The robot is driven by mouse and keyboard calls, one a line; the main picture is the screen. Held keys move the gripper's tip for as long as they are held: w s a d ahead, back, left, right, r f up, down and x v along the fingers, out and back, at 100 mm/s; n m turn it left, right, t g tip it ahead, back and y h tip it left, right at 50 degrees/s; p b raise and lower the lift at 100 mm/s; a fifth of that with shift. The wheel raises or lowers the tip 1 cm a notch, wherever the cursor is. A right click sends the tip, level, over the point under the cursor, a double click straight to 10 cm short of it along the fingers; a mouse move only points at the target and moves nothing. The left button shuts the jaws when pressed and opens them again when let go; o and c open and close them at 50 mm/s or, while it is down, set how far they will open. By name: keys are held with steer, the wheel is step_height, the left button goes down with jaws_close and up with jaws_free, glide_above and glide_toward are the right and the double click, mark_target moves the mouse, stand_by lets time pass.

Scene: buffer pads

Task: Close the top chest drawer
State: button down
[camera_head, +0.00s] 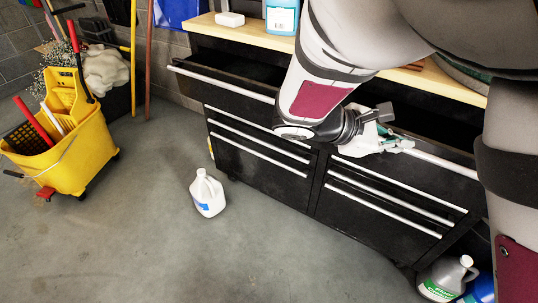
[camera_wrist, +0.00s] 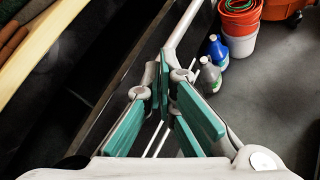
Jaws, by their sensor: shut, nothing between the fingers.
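The black chest (camera_head: 262,168) stands under a light wooden worktop. Its wide top drawer (camera_head: 235,106) is pulled out, with its dark inside showing below the worktop. A pale handle bar (camera_head: 218,81) runs along its front edge. My gripper (camera_head: 398,146) is at the right half of this front edge, over or against the handle; exact contact is unclear. In the wrist view the handle (camera_wrist: 190,25) runs up from the gripper's teal-padded fingers (camera_wrist: 165,78), whose tips are together with nothing between them. My arm hides the middle of the drawer.
The lower drawers look shut. A white jug (camera_head: 207,193) stands on the floor in front of the chest. A grey bottle (camera_head: 446,277) stands at the lower right. A yellow mop bucket (camera_head: 75,150) is at the left. The floor between is clear.

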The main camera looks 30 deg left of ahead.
steer(key=s+a+f+n+t+y, duration=0.25)
steer(key=a+f+n, duration=0.2)
steer(key=a, duration=0.55)
steer(key=s+a+f+n+t+y, duration=0.25)
steer(key=a+n+t+y, duration=0.2)
steer(key=a, duration=0.55)
steer(key=s+a+f+n+t+y, duration=0.2)
steer(key=a+f+n+y, duration=0.15)
steer(key=a+n, duration=0.45)
steer(key=w+a+m+b, duration=0.1)
steer(key=w+m+b, duration=0.1)
steer(key=w, duration=1.1)
steer(key=shift+w+a+f+h+b, duration=0.2)
steer(key=shift+w+a+h+b, duration=0.15)
steer(key=shift+h+b, duration=0.1)
steer(key=w+b, duration=0.1)
steer(key=w, duration=0.3)
steer(key=w+b, duration=0.1)
steer(key=w, duration=0.8)
steer(key=shift+d+f+b, duration=0.1)
steer(key=shift+d+b, duration=0.15)
steer(key=shift+b, duration=0.15)
steer(key=shift+w, duration=0.4)
steer(key=shift+r, duration=0.25)
steer(key=shift+d, duration=0.1)
